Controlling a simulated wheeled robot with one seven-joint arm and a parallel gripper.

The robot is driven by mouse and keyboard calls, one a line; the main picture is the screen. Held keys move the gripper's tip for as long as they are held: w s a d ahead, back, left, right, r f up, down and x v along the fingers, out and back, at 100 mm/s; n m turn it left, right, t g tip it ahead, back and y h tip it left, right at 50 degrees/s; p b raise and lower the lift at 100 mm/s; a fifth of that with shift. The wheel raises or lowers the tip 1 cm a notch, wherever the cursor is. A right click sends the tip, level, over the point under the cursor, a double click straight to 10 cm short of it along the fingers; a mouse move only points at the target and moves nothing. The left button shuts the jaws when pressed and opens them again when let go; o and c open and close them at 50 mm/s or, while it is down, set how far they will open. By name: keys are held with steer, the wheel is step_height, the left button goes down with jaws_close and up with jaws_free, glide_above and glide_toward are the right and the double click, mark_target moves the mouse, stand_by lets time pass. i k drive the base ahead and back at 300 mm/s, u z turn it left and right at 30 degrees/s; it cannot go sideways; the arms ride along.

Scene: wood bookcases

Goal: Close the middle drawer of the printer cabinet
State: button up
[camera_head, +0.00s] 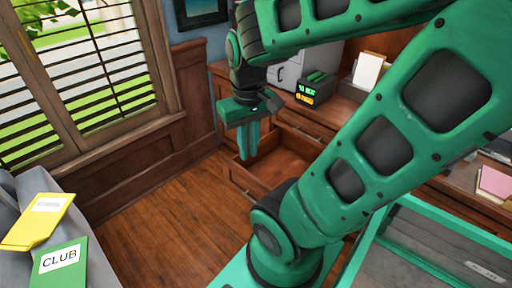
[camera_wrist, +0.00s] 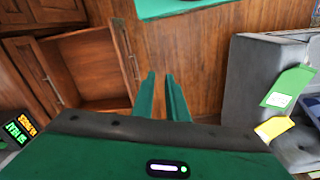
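The printer cabinet (camera_head: 222,92) is brown wood and stands against the back wall. One of its drawers (camera_head: 286,162) is pulled out below the cabinet top and looks empty; my arm hides its right part. In the wrist view the open drawer (camera_wrist: 98,75) is at the left, with a bar handle on its front panel (camera_wrist: 125,48). My gripper (camera_head: 247,155) is green, points down, and overlaps the drawer's left front in the head view. In the wrist view its fingers (camera_wrist: 162,80) are apart with nothing between them, to the right of the drawer front. Contact is not visible.
A printer (camera_head: 288,72) and a device with a lit display (camera_head: 306,93) stand on the cabinet. A grey sofa (camera_head: 30,182) holds yellow and green folders at lower left. The wooden floor (camera_head: 165,225) before the drawer is clear. A window fills the left wall.

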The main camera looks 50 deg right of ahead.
mark_target(283, 155)
steer(key=u, duration=1)
steer(key=k, duration=1.2)
steer(key=z, duration=0.7)
steer(key=i, duration=1)
steer(key=u, duration=0.05)
